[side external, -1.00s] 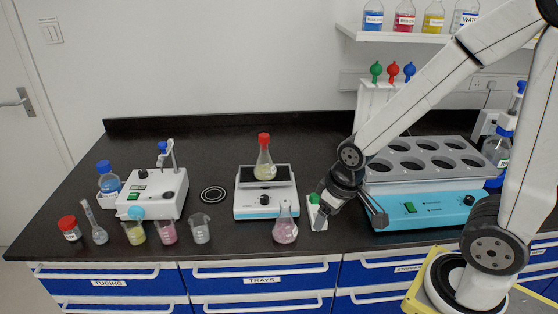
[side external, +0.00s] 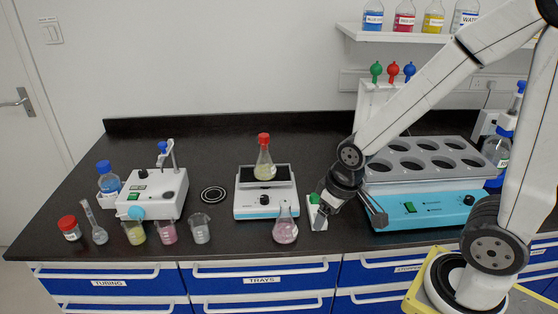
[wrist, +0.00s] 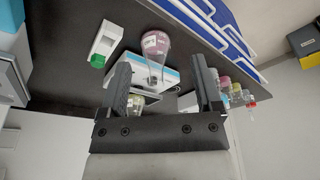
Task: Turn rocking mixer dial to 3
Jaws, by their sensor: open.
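The rocking mixer (side external: 265,205) is a white box with a tilting top plate, standing mid-bench in the side view. A flask with a red cap and pale yellow liquid (side external: 264,170) is on its plate. The mixer's small front dial (side external: 265,199) shows, but its setting is too small to read. My gripper (side external: 348,210) is open and empty, to the right of the mixer and apart from it. In the wrist view, the mixer (wrist: 150,72) lies beyond the open fingers (wrist: 160,64), partly hidden by a flask and a finger.
A conical flask of pink liquid (side external: 285,230) stands in front of the mixer's right side. A small white device with a green top (side external: 316,213) is beside my left finger. A blue bath with a grey rack (side external: 422,210) stands right. Several beakers and a stirrer (side external: 152,194) are left.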

